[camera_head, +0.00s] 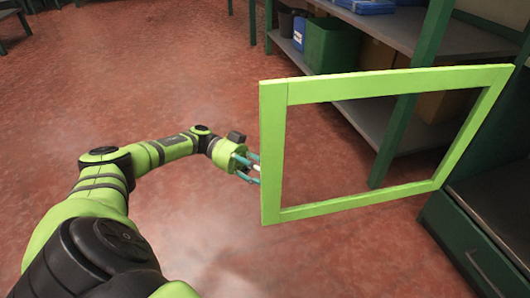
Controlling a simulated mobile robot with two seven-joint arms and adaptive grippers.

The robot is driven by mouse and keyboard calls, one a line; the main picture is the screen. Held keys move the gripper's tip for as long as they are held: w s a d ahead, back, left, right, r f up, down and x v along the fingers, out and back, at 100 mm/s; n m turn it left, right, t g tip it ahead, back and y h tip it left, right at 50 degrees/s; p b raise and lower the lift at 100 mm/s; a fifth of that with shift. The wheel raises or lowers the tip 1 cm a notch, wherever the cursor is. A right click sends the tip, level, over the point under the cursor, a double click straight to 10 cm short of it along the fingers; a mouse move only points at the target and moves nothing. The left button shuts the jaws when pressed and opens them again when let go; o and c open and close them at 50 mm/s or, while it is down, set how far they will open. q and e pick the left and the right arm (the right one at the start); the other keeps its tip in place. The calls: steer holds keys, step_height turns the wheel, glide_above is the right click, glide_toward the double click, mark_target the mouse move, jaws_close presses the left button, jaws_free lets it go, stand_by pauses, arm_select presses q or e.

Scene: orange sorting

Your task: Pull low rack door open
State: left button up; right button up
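The rack door (272,155) is a bright green rectangular frame with an open middle. It stands swung out from the rack at the right, with its free edge to the left. My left gripper (254,169) is at the left side of that free edge, about mid-height. Its teal fingers point at the door, and a small pale piece shows between them. The door edge hides the fingertips, so I cannot tell whether they grip a handle. My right gripper is out of view.
A grey shelf (350,92) with dark green posts stands behind the door, holding a green bin (331,46). A dark green cabinet (466,238) stands at the lower right. The red floor (190,60) is clear to the left and in front of the door.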

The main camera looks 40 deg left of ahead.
arm_select(q)
steer(key=shift+r, duration=0.1)
steer(key=shift+w, duration=0.1)
steer(key=a, duration=0.7)
steer(key=shift+s+a, duration=0.2)
steer(key=shift+s, duration=0.25)
steer(key=shift+s, duration=0.1)
stand_by(0.4)
